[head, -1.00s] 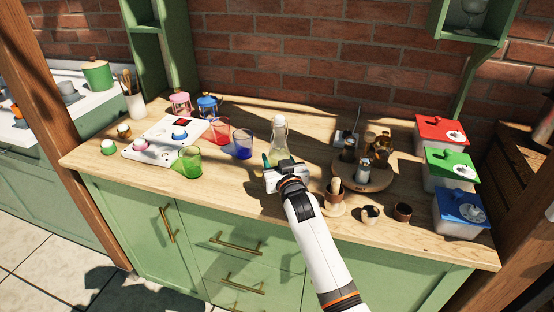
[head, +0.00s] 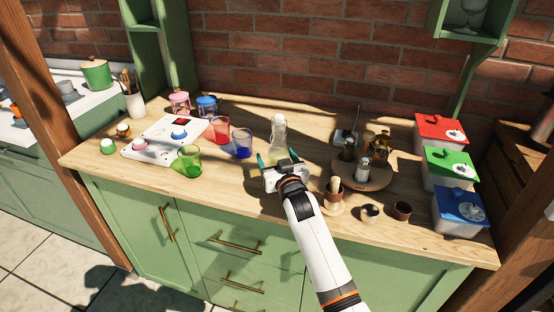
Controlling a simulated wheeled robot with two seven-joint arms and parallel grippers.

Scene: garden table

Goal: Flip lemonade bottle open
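The lemonade bottle (head: 278,134) is a clear glass bottle with pale yellow-green liquid and a light top. It stands upright on the wooden counter, in the middle of the head view. Whether its top is open or shut is too small to tell. My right gripper (head: 277,158) is just in front of the bottle, low over the counter. Its two teal fingertips are spread apart, one to each side of the bottle's lower part. The gripper body hides the bottle's base, and I cannot tell whether a finger touches the glass. My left gripper is not in view.
Red (head: 220,130), blue (head: 242,144) and green (head: 189,161) glasses stand left of the bottle. A round wooden tray (head: 382,184) with bottles and shakers is to the right. Small cups (head: 402,211) stand near the front edge. Lidded boxes (head: 460,208) line the right end.

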